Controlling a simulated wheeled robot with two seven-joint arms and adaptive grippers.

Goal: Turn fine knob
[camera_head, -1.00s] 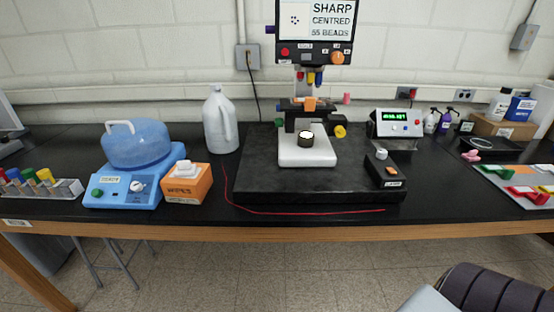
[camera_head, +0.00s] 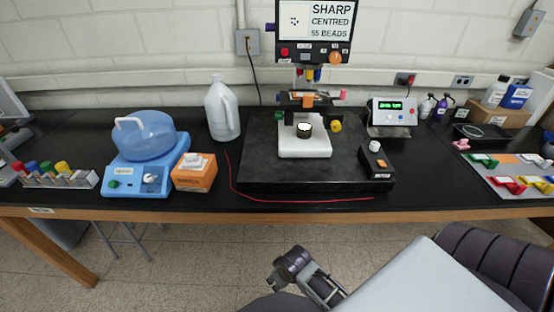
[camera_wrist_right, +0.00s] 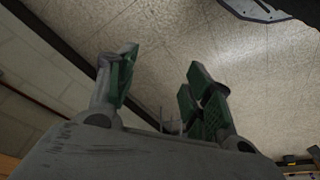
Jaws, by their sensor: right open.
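A microscope (camera_head: 304,147) with a white base stands on a black slab at the back of the bench. A yellow knob (camera_head: 336,126) is on its right side and a green knob (camera_head: 279,116) on its left. A pink knob (camera_head: 343,95) sits higher on the right. I cannot tell which is the fine knob. A screen (camera_head: 316,20) above reads "SHARP CENTRED 55 BEADS". My right gripper (camera_wrist_right: 160,88) is open and empty in the right wrist view, its green-padded fingers apart over the floor. It is well short of the microscope.
The black slab (camera_head: 262,178) has a red cord along its front and a small black box (camera_head: 375,160) at its right. A meter (camera_head: 392,112) stands behind. A jug (camera_head: 222,108), an orange box (camera_head: 194,173) and a blue device (camera_head: 145,175) are left. A tray (camera_head: 510,172) is right.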

